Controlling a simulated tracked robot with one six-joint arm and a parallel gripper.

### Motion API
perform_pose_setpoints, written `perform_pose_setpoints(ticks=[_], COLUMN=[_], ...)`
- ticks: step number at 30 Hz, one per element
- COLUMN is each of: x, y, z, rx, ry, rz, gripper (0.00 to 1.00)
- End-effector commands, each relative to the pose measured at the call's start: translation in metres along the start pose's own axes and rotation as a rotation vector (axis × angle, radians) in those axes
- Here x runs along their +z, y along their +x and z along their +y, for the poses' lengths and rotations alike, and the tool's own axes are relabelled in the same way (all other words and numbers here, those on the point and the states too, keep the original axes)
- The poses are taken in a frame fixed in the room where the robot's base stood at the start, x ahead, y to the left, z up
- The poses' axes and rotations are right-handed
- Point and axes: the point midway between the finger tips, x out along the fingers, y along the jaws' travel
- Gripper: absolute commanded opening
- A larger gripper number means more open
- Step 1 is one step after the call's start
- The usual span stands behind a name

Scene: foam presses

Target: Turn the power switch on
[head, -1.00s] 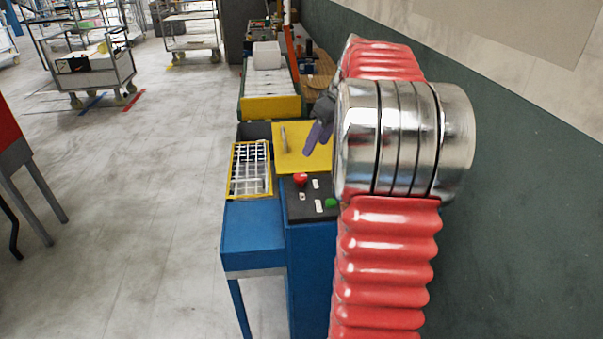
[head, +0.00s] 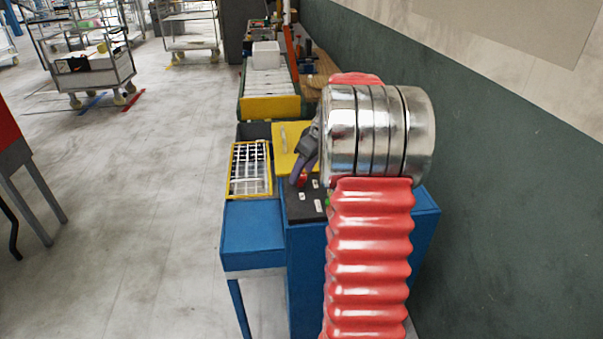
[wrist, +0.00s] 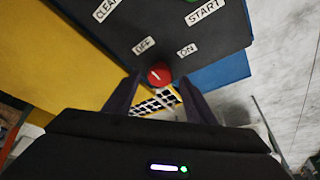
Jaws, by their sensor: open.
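The power switch is a round red knob (wrist: 159,72) with a small pale mark on the dark control panel (wrist: 150,22). In the wrist view the OFF label (wrist: 144,45) and the ON label (wrist: 188,50) sit beside it; which one the mark points at is hard to tell. My gripper (wrist: 160,84) is open, with one dark finger on each side of the knob in the picture. Whether the fingers touch it cannot be told.
CLEAR (wrist: 105,9) and START (wrist: 204,10) labels mark other controls on the panel. A yellow plate (head: 285,158) lies behind the panel, and a yellow-framed grid tray (head: 234,170) lies to its left. A dark green wall (head: 480,200) stands on the right.

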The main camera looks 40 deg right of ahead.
Motion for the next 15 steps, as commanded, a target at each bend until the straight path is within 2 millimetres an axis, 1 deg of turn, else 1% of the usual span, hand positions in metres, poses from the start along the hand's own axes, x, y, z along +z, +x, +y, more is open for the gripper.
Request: perform_pose_setpoints(ticks=[1,5,13,14,15], x=[0.0001,-0.0008,-0.0008,-0.0008,-0.0008], y=[0.0055,0.0125,0.0133,0.0133,0.0133], z=[-0.0004,-0.0013,-0.0011,-0.0011,-0.0011], rx=[-0.001,0.000,0.000,0.000,0.000], ry=[0.000,-0.002,-0.002,-0.001,-0.001], rz=[-0.001,0.000,0.000,0.000,0.000], gripper=[0.50,0.50,0.50,0.50,0.47])
